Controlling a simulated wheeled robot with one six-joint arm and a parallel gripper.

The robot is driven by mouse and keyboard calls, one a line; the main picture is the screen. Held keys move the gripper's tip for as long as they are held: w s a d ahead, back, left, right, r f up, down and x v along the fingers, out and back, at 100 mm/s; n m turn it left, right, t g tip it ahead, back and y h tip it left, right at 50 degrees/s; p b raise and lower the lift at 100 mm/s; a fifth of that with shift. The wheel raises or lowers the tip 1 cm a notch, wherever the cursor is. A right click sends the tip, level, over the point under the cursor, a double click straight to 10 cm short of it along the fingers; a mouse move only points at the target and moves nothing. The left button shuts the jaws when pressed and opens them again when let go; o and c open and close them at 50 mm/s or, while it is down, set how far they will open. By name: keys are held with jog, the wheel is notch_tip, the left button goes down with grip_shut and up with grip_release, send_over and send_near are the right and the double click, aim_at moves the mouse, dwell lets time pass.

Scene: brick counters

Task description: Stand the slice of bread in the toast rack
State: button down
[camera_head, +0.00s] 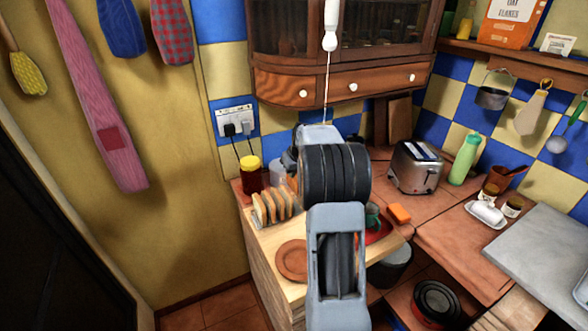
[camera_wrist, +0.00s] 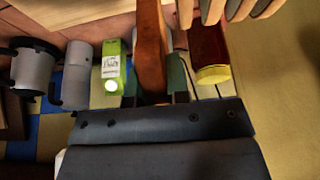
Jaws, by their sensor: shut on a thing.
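My gripper (camera_wrist: 155,88) is shut on the slice of bread (camera_wrist: 151,45), which shows edge-on between the fingers in the wrist view as a brown slab. In the head view my arm hides the gripper and the held slice. The toast rack (camera_head: 272,206) stands on the left part of the wooden counter with several slices upright in it. In the wrist view the rack's slices (camera_wrist: 238,9) show at the top edge, to the right of the held slice and apart from it. Which slot is free cannot be told.
A dark jar with a yellow lid (camera_head: 250,174) stands behind the rack; it also shows in the wrist view (camera_wrist: 212,60). A green carton (camera_wrist: 109,72) and a grey canister (camera_wrist: 76,75) stand left of the held slice. A round brown board (camera_head: 291,259) lies in front of the rack.

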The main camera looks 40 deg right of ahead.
aim_at(294, 189)
jog(key=shift+f+b, duration=2.45)
jog(key=shift+f, duration=1.7)
jog(key=shift+f, duration=0.1)
jog(key=c, duration=1)
grip_release()
jog(key=b+v, duration=0.1)
jog(key=v, duration=1.3)
jog(key=shift+w, duration=0.1)
